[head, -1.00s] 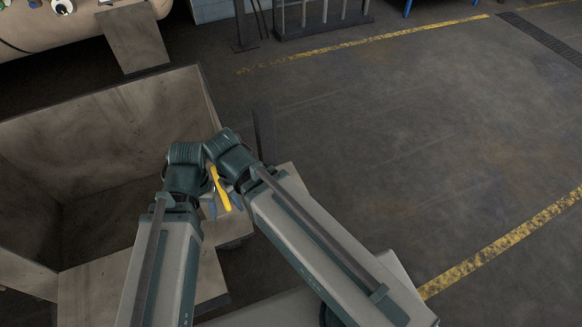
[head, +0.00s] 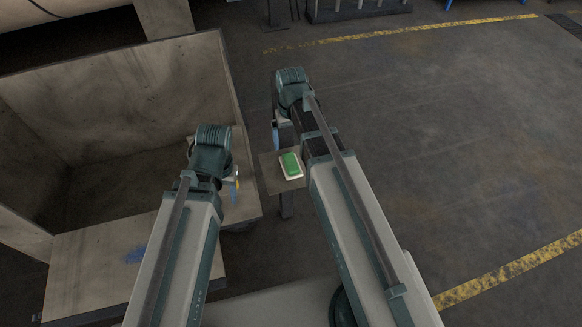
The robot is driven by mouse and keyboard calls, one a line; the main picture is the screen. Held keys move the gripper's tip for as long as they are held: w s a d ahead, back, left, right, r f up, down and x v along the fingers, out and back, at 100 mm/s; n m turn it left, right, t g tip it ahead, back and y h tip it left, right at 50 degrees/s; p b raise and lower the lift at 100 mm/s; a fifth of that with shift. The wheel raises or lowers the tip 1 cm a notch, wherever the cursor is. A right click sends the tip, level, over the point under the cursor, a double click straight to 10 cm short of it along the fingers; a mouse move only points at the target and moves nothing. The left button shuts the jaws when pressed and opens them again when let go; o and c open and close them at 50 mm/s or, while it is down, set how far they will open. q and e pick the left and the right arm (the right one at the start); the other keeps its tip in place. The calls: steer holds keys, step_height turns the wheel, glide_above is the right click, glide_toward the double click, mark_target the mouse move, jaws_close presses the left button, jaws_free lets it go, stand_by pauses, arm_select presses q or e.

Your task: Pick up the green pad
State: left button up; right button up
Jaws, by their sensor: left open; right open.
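The green pad (head: 290,163) lies on a pale base on a small stand (head: 270,176), just left of my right forearm. My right gripper (head: 276,136) is beyond the pad, pointing down and mostly hidden behind its wrist; it is open and apart from the pad. My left gripper (head: 233,184) is left of the pad, over the right edge of the large bin. It is open, and its fingers are mostly hidden by the wrist.
The large open bin (head: 120,100) with a flat front panel (head: 95,265) fills the left side. The floor on the right is clear, with yellow lines (head: 510,268).

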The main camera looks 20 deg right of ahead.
mark_target(291, 162)
step_height(291, 162, down, 8)
steer(key=b, duration=0.6)
steer(key=shift+r+b, duration=0.2)
steer(key=shift+b, duration=0.2)
steer(key=f+b, duration=0.5)
steer(key=shift+w+d+f, duration=0.1)
steer(key=shift+w+f, duration=0.05)
steer(key=shift+w, duration=0.1)
steer(key=c, duration=1.3)
steer(key=shift+r, duration=0.2)
steer(key=shift+r+p, duration=0.55)
steer(key=shift+p, duration=0.1)
step_height(291, 162, up, 3)
steer(key=p, duration=0.3)
steer(key=s+a, duration=0.3)
steer(key=s, duration=0.1)
steer(key=s+a, duration=0.3)
steer(key=s, duration=0.1)
steer(key=s+a, duration=0.3)
steer(key=s, duration=0.1)
steer(key=shift+s+a+r+p, duration=0.3)
steer(key=shift+s+a+r, duration=0.05)
steer(key=shift+s+a, duration=0.05)
